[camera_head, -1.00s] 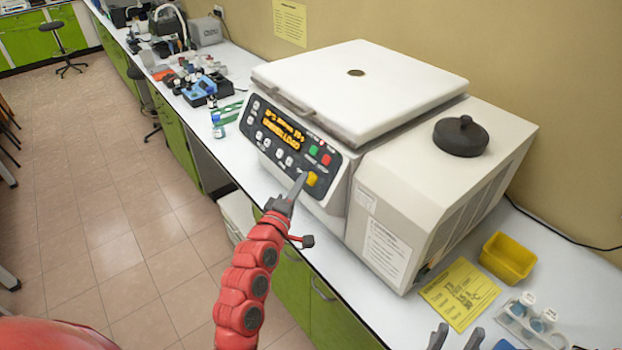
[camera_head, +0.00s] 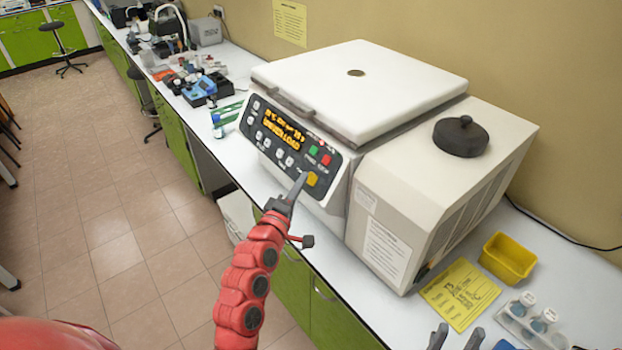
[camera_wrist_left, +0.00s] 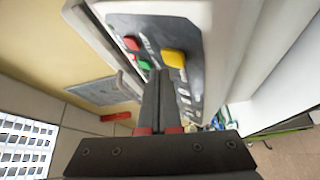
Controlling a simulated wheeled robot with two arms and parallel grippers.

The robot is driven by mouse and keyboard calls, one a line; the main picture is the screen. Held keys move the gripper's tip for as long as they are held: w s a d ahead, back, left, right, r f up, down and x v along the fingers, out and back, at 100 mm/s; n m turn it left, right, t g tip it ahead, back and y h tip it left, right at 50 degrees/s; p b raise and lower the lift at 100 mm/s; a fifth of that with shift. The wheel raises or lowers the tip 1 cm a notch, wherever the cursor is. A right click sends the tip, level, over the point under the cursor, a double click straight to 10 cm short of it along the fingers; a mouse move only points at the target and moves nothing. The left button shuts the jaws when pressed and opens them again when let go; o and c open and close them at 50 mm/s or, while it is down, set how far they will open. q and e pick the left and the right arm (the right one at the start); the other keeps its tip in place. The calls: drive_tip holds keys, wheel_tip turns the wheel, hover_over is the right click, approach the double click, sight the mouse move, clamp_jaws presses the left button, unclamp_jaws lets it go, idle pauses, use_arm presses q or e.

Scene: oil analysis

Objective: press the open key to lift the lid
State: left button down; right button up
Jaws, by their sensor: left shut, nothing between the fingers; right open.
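The centrifuge (camera_head: 430,200) stands on the bench with its white lid (camera_head: 390,75) down. Its dark control panel (camera_head: 262,118) carries a lit orange display (camera_head: 284,131), a green key (camera_head: 313,150), a red key (camera_head: 325,160) and a yellow key (camera_head: 312,179). The yellow key also shows in the left wrist view (camera_wrist_left: 173,59). My left gripper (camera_head: 302,182) is shut and empty, its tip right beside the yellow key; I cannot tell whether it touches. In the left wrist view the shut fingers (camera_wrist_left: 160,88) point at the panel. My right gripper (camera_head: 455,338) is open at the bottom edge, over the bench front.
A black knob-topped cover (camera_head: 461,136) sits on the machine's right part. A yellow tray (camera_head: 507,258), a yellow note (camera_head: 459,294) and a rack of capped vials (camera_head: 534,322) lie to the right. Bottles and blue equipment (camera_head: 205,88) stand further back left.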

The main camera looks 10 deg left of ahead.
idle(0.6)
use_arm(q)
drive_tip(key=shift+w+d+f+b, duration=0.2)
drive_tip(key=shift+w+f+b, duration=0.05)
drive_tip(key=shift+w+b, duration=0.05)
drive_tip(key=shift+w+d+f, duration=0.2)
drive_tip(key=shift+w, duration=0.05)
idle(0.7)
idle(0.3)
drive_tip(key=shift+s+a+r, duration=0.4)
drive_tip(key=shift+s+r, duration=0.1)
drive_tip(key=shift+s, duration=0.05)
drive_tip(key=s+a+r, duration=0.1)
drive_tip(key=s+a+r+b, duration=0.1)
drive_tip(key=s, duration=0.1)
drive_tip(key=shift+s+a+r, duration=0.15)
drive_tip(key=shift+a+r, duration=0.15)
drive_tip(key=shift+r, duration=0.05)
drive_tip(key=shift+f, duration=0.1)
idle(0.7)
